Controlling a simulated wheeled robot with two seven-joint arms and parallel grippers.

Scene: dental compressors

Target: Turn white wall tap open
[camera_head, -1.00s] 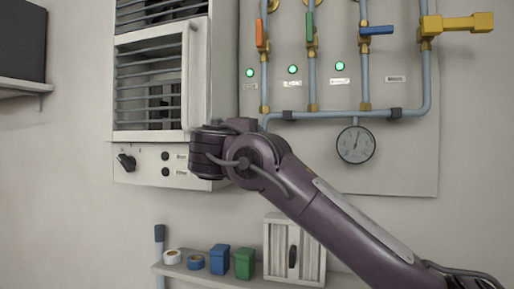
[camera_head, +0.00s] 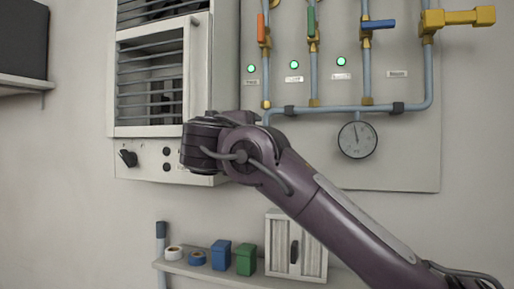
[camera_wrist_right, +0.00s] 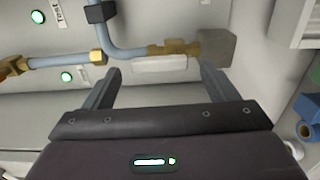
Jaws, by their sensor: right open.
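The white tap lever (camera_wrist_right: 160,65) shows in the right wrist view, lying across just below a brass valve fitting (camera_wrist_right: 175,47) on the blue-grey pipe. My right gripper (camera_wrist_right: 160,71) is open, one finger on each side of the white lever. The lever sits between the fingertips in the picture; whether they touch it I cannot tell. In the head view my right wrist hides the tap and the gripper's fingers. My left gripper is in neither view.
A wall panel carries blue-grey pipes with orange (camera_head: 261,27), green (camera_head: 311,22), blue (camera_head: 378,24) and yellow (camera_head: 458,17) taps and a gauge (camera_head: 357,140). A louvred cabinet (camera_head: 153,128) stands left of my wrist. A shelf (camera_head: 230,278) with small containers is below.

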